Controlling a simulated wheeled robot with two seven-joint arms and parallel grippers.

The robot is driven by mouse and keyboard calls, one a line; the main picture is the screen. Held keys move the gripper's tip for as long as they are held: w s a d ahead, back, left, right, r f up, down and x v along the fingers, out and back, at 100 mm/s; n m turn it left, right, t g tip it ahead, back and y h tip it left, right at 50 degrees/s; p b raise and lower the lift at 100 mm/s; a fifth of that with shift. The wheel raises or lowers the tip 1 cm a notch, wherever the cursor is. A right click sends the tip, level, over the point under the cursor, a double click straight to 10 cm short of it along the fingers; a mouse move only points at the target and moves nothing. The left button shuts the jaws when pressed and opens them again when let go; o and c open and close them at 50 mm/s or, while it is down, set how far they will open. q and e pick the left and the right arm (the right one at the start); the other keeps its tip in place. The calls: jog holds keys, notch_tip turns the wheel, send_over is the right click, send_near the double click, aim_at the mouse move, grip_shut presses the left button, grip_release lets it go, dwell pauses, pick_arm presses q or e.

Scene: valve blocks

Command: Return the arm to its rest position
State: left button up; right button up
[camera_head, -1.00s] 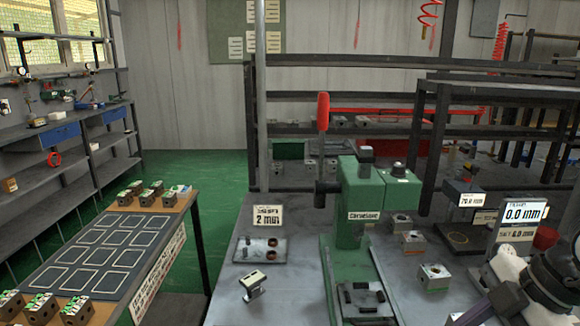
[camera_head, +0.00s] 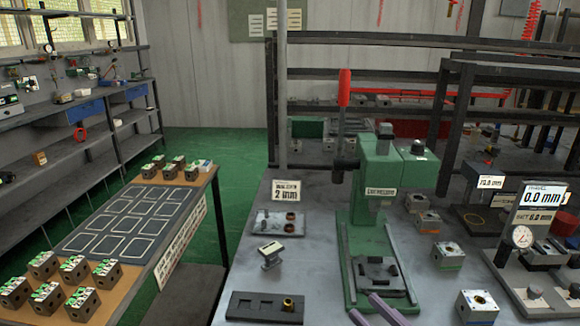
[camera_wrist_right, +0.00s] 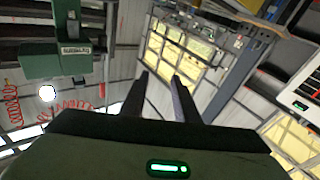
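My right gripper (camera_head: 363,306) shows at the bottom edge of the head view as two purple-grey fingers with a gap between them. They are just in front of the green press (camera_head: 385,185), and most of the arm is out of frame. In the right wrist view the two dark fingers (camera_wrist_right: 160,78) stand apart with nothing between them. That view points up toward the windows and wall, with part of the green press (camera_wrist_right: 55,55) at upper left. My left gripper is in neither view.
Left of the press are a small block on a stand (camera_head: 271,254), a plate with two brown rings (camera_head: 278,223) and a dark tray (camera_head: 264,307). Right are metal blocks (camera_head: 448,256) and a dial gauge (camera_head: 522,237). A side table (camera_head: 140,225) holds several blocks.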

jog(key=s+d+f+m+g+h, duration=0.1)
jog(key=s+d+f+m+h, duration=0.2)
jog(key=f, duration=0.6)
jog(key=s+d+f+m+g+h, duration=0.1)
jog(key=s+f+m+g+h, duration=0.25)
jog(key=f, duration=0.65)
jog(key=s+a+f+g+h, duration=0.1)
jog(key=s+f+g+h, duration=0.1)
jog(key=s+f, duration=0.8)
jog(key=shift+s+a+f+g+h, duration=0.25)
jog(key=shift+s+f+g+h, duration=0.1)
jog(key=shift+s+g, duration=0.25)
jog(key=shift+r, duration=0.15)
